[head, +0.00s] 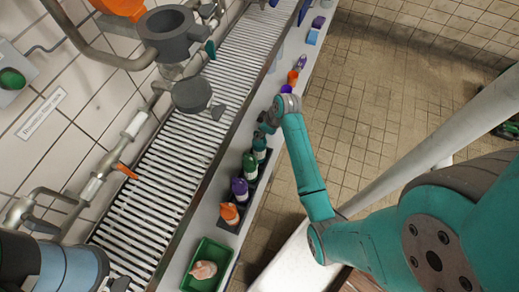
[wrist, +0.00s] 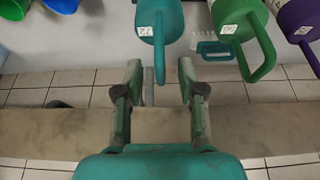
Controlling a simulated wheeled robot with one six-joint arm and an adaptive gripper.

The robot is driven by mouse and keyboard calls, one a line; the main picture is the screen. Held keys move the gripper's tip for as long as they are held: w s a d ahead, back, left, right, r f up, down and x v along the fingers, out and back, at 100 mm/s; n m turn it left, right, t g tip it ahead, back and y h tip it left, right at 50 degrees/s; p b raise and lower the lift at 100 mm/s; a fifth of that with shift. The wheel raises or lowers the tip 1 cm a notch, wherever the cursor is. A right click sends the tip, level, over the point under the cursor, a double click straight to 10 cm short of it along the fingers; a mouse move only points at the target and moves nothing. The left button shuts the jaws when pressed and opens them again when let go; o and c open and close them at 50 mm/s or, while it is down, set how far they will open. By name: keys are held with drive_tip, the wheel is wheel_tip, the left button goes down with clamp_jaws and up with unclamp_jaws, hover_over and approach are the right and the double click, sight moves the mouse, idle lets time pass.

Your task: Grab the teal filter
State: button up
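In the wrist view, a teal handled container with a white label (wrist: 160,22) hangs into the top middle; it appears to be the teal filter. Its loop handle points down toward my gripper (wrist: 160,80), whose two fingers are apart and empty. The handle's lower end lies just beyond the fingertips, in line with the gap. A green one (wrist: 228,15) and a purple one (wrist: 296,18) stand to its right. In the head view, my gripper (head: 268,122) is at the shelf edge, beside a teal bottle (head: 259,146); which thing is the filter is unclear there.
Green, purple (head: 240,188) and orange (head: 229,213) bottles stand along the narrow shelf. A green tray (head: 221,257) is at its near end. Small coloured items (head: 292,77) lie farther along. A teal-and-white brush (wrist: 213,49) lies behind the containers.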

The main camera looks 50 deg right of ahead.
drive_tip(key=shift+w+a+f, duration=0.1)
drive_tip(key=shift+w+f, duration=0.1)
drive_tip(key=shift+f, duration=0.4)
clamp_jaws()
drive_tip(key=shift+r, duration=0.15)
